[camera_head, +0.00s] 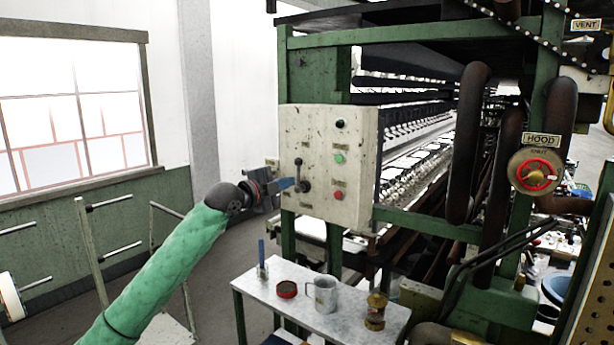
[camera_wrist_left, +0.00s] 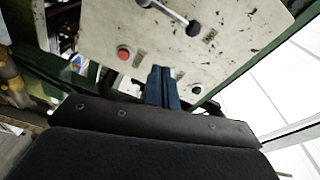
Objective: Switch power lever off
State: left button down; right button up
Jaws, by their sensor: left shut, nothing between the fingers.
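The power lever (camera_head: 301,174) is a dark bar with a rounded piece at each end. It stands nearly upright on the left part of a worn cream control panel (camera_head: 318,206). In the left wrist view the lever (camera_wrist_left: 172,17) is at the top edge, partly cut off. My left gripper (camera_head: 287,184) is shut and empty, its blue fingertips just left of the lever in the head view. In the left wrist view its fingers (camera_wrist_left: 163,82) point at the panel, with a visible gap below the lever. Contact cannot be told. My right gripper is not in view.
The panel carries a green button (camera_head: 339,158), a red button (camera_head: 338,195) and a black knob (camera_head: 340,124). Below stands a small table (camera_head: 337,325) with a metal mug (camera_head: 325,293) and a red tin (camera_head: 287,289). Machinery and pipes fill the right side.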

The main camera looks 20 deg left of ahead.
pick_arm(q)
jog(key=m, duration=0.3)
jog(key=shift+w, duration=0.1)
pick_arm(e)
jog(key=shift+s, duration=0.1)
pick_arm(q)
jog(key=shift+w, duration=0.1)
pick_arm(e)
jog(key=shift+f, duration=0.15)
